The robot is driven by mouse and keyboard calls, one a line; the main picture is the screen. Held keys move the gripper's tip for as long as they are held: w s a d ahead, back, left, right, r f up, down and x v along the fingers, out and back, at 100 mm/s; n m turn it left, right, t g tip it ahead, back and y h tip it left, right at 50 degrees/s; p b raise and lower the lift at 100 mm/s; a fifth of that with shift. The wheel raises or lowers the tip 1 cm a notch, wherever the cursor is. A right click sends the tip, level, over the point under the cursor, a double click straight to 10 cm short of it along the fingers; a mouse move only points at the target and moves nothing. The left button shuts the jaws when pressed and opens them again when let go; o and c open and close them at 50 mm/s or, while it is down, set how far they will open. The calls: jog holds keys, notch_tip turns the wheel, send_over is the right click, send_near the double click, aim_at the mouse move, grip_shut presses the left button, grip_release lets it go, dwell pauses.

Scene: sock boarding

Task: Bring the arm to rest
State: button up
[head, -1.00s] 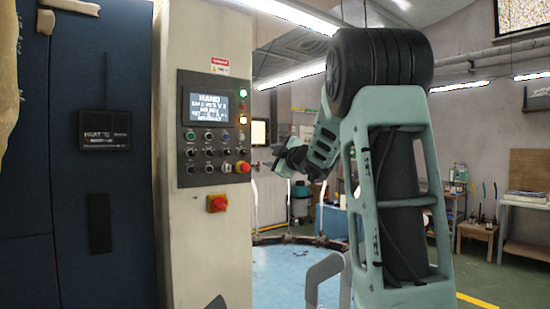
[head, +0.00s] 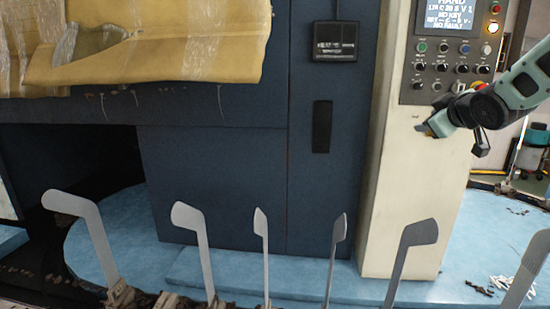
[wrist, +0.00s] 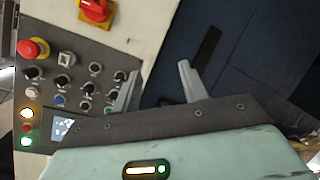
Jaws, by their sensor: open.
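My gripper (head: 425,127) is at the right of the head view, in front of the pale control pillar and just below its button panel. In the wrist view its two fingers (wrist: 158,82) stand apart with nothing between them. The control panel (head: 455,50) has a lit screen, rows of knobs and lit lamps at its right edge. It also fills the left of the wrist view (wrist: 75,75), with a red mushroom button and a red-and-yellow switch (wrist: 97,9). I cannot tell the exact gap between gripper and pillar.
Several flat grey foot-shaped boards (head: 266,245) stand upright in a row along the front. Behind them is a dark blue machine cabinet (head: 220,180) with a yellowish wrapped cover (head: 160,50). White and dark bits lie on the blue floor (head: 450,270) at right.

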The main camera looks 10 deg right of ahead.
jog(key=s+a+f+g+y, duration=0.1)
jog(key=s+a+f+g, duration=0.1)
jog(key=s+a+f, duration=0.45)
jog(key=s+a+f+g+y, duration=0.2)
jog(key=a+f+g, duration=0.1)
jog(key=a, duration=0.7)
jog(key=s+a+f+g+y, duration=0.15)
jog(key=s+a+f, duration=0.25)
jog(key=a, duration=0.5)
jog(key=s+a+f+g, duration=0.2)
jog(key=s, duration=0.5)
jog(key=s+a+f+n+g+h, duration=0.1)
jog(key=s+a+f+g, duration=0.1)
jog(key=s, duration=0.6)
jog(key=s+a+f+n+g, duration=0.1)
jog(key=s+a+f+g, duration=0.2)
jog(key=s, duration=0.4)
jog(key=shift+s+a, duration=0.25)
jog(key=shift+a, duration=0.4)
jog(key=shift+c, duration=0.3)
jog(key=shift+c, duration=0.4)
jog(key=shift+d, duration=0.1)
